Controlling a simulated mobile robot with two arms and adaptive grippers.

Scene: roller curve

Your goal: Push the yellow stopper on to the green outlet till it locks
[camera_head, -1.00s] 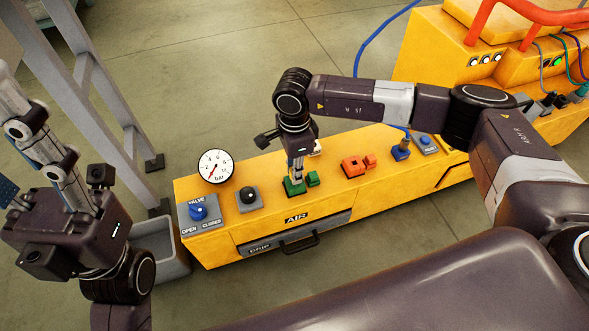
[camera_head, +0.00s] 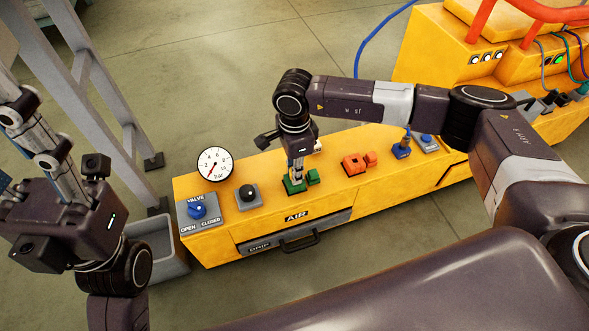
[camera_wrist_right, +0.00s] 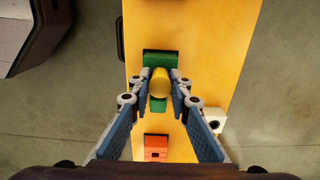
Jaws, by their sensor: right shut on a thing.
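My right gripper (camera_head: 297,176) points down over the green outlet (camera_head: 294,187) on the yellow bench. In the right wrist view, the gripper (camera_wrist_right: 160,86) is shut on the yellow stopper (camera_wrist_right: 160,84), a round piece between its blue pads. The stopper lines up over the green outlet (camera_wrist_right: 157,104), with green showing on both sides of it. Whether it is seated or locked cannot be told, since the fingers hide the contact in the head view. My left gripper (camera_head: 32,165) is at the left edge, away from the bench, its fingers apart and partly cut off.
The yellow bench (camera_head: 225,236) carries a pressure gauge (camera_head: 215,164), a blue valve knob (camera_head: 196,211), a black knob (camera_head: 248,194), an orange outlet (camera_head: 354,164) and a blue outlet (camera_head: 401,151). A drawer (camera_head: 295,239) is in front. A grey bin (camera_head: 160,245) stands at left.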

